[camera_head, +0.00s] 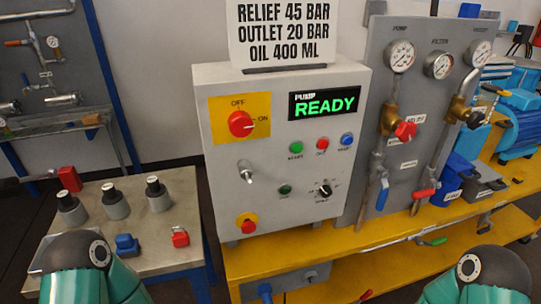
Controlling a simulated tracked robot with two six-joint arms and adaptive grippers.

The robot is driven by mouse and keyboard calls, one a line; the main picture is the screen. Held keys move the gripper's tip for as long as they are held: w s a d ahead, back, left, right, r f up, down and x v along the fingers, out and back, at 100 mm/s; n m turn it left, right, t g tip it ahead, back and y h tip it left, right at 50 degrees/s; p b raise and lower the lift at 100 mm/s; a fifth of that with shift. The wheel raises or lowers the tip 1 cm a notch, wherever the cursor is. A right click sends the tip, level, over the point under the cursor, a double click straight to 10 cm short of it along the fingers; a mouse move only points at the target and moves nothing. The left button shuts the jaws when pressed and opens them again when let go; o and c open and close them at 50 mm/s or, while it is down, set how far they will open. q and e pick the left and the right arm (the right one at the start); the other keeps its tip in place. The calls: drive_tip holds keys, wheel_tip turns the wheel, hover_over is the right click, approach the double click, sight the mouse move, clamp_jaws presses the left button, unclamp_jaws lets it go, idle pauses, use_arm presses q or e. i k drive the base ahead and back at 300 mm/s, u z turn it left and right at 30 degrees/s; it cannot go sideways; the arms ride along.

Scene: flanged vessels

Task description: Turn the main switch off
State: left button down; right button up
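The main switch (241,124) is a red rotary knob on a yellow plate at the upper left of the grey control box. The plate reads OFF above the knob and ON to its right. The knob's handle seems to lie towards ON, but it is too small to be sure. Only teal and black parts of my two arms show at the bottom left and bottom right edges. Neither gripper is in view.
The box (217,185) stands on a yellow bench (290,247). Below the switch are a toggle (246,172) and a red button (247,223) on yellow. A valve panel (402,110) stands to the right. A low table (160,235) with several weights is left.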

sight(240, 123)
drive_tip(key=u, duration=1.55)
drive_tip(key=i, duration=0.1)
drive_tip(key=z, duration=2.75)
drive_tip(key=k, duration=1.45)
drive_tip(key=u, duration=1.25)
drive_tip(key=i, duration=1)
drive_tip(key=z, duration=0.1)
